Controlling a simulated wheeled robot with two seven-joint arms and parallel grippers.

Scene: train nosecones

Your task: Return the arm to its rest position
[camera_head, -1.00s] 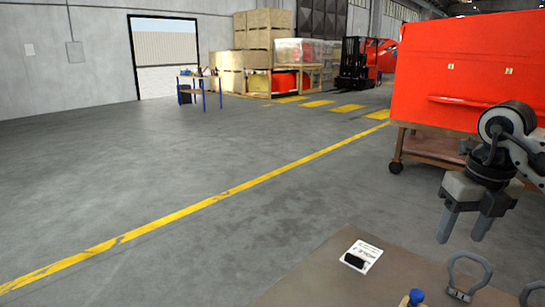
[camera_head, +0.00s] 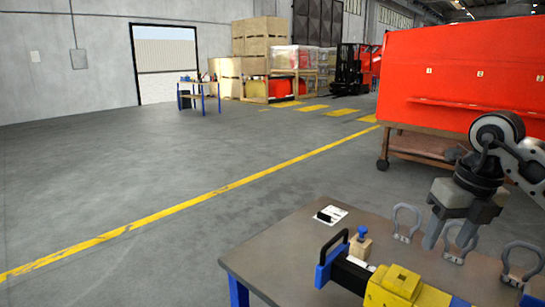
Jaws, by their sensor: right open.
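My right gripper (camera_head: 448,243) is at the right of the head view, pointing down over the brown table. Grey shackle-like rings stand on the table: one (camera_head: 407,222) is left of the gripper, one (camera_head: 462,240) is close by the fingers, and one (camera_head: 522,262) is to the right. Whether the fingers touch the middle ring cannot be told. My left gripper is not in the view.
The table (camera_head: 290,240) holds a white card with a black item (camera_head: 331,215), a wooden block with a blue knob (camera_head: 361,243), and a yellow-and-blue tool (camera_head: 395,285). Open floor lies left.

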